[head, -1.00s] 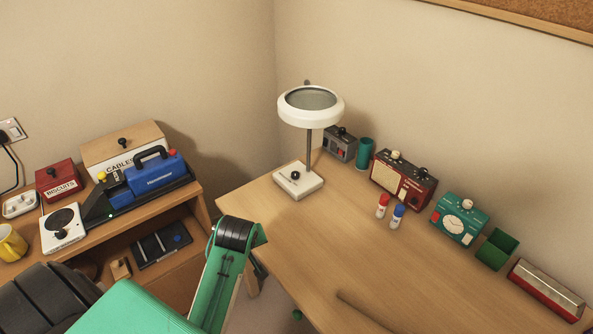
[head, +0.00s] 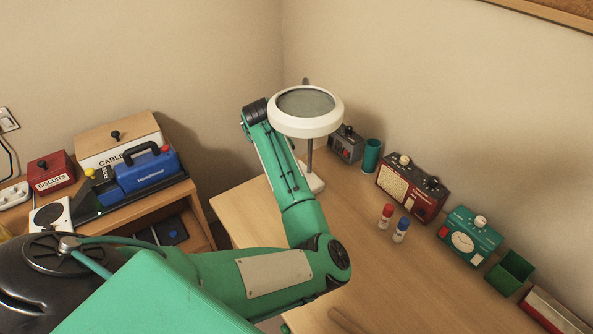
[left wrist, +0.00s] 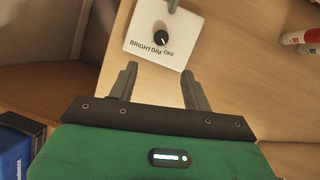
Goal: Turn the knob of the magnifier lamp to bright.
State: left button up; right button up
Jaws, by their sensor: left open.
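The magnifier lamp has a white ring head (head: 306,125) over a post on a white base (head: 314,182) at the desk's back corner. My left arm covers most of the base and its knob in the head view. In the left wrist view the black knob (left wrist: 160,36) sits on the base (left wrist: 142,42) beside the labels BRIGHT, DIM and OFF. Its white mark seems to point toward OFF. My left gripper (left wrist: 159,84) is open and empty, its fingertips short of the base's edge and apart from the knob. My right gripper is out of view.
A grey box (head: 346,144), a teal cup (head: 371,155), a red radio (head: 410,188) and a teal timer (head: 468,236) line the wall side. A low shelf with a blue tool (head: 146,173) is at left.

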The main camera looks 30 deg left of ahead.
pick_arm(q)
jog(key=p+x, duration=0.1)
jog(key=x, duration=1.1)
jog(key=shift+w+d+f, duration=0.15)
jog(key=shift+w+f, duration=0.05)
jog(key=shift+w, duration=0.1)
jog(key=shift+w+f, duration=0.2)
jog(key=shift+f, duration=0.3)
jog(key=shift+c, duration=0.4)
jog(key=c, duration=0.9)
